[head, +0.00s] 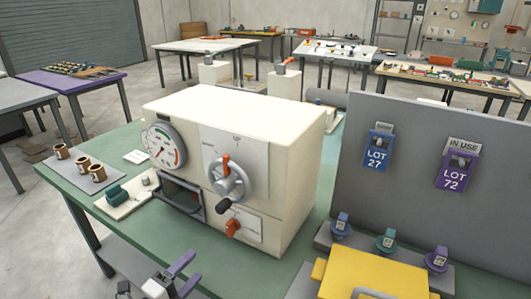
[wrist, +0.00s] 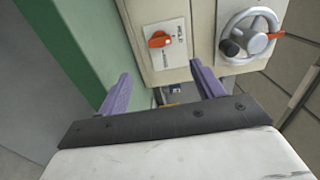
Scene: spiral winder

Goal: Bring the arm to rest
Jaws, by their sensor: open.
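My gripper (head: 189,270) is at the lower edge of the head view, in front of the green bench and below the cream machine (head: 285,165). Its two purple fingers are apart with nothing between them. In the wrist view the open fingers (wrist: 163,80) point toward the machine's front. That front carries a handwheel (head: 228,180) with a red marker, a red knob (head: 233,227), a round dial (head: 163,145) and a dark opening (head: 182,194). The knob (wrist: 159,39) and handwheel (wrist: 250,34) also show beyond the fingers in the wrist view. Most of my arm is out of view.
A tray with several brown spools (head: 80,162) and a small white board with a green block (head: 117,194) lie left of the machine. A yellow box (head: 375,275) and a grey panel with LOT tags (head: 415,115) stand to the right. Open floor (head: 35,235) lies at left.

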